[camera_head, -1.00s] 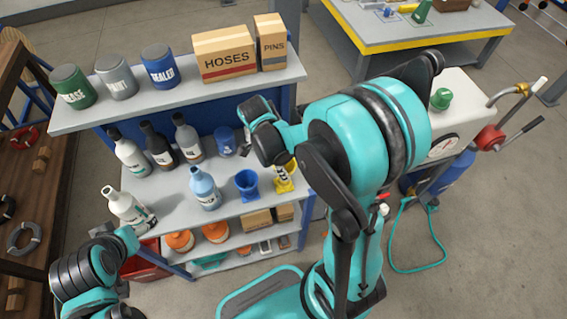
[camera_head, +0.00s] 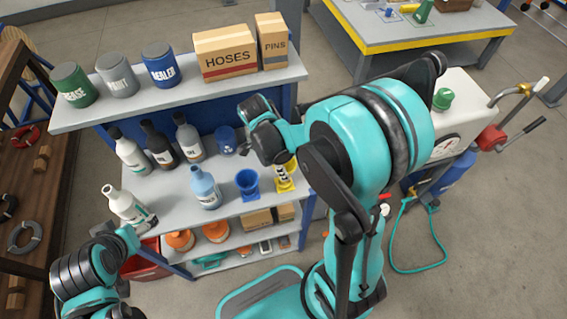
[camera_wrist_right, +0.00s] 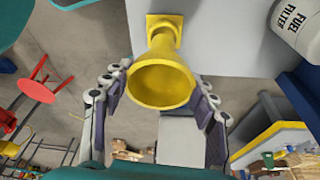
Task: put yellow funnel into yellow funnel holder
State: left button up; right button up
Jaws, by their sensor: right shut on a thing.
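The yellow funnel (camera_wrist_right: 160,83) is between the fingers of my right gripper (camera_wrist_right: 158,110) in the right wrist view, its wide mouth facing the camera. My right gripper is shut on it. Its narrow end lines up with the square yellow funnel holder (camera_wrist_right: 166,20) at the shelf edge. I cannot tell how deep the spout sits in it. In the head view the holder (camera_head: 285,187) stands on the middle shelf, with my right gripper (camera_head: 283,173) just above and the funnel (camera_head: 291,166) partly hidden.
Several bottles and a blue cup (camera_head: 226,140) share the shelf (camera_head: 165,188). The upper shelf (camera_head: 205,97) carries cans and boxes, close to my right arm. A white fuel filter (camera_wrist_right: 298,25) is at upper right in the wrist view.

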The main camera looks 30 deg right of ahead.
jog(key=shift+f+b, duration=1.6)
jog(key=shift+f, duration=0.15)
dwell(0.3)
jog(key=o, duration=1.4)
jog(key=shift+c, duration=0.2)
jog(key=shift+r, duration=0.1)
jog(key=v, duration=1.1)
jog(key=shift+r, duration=0.4)
jog(key=shift+a, duration=0.1)
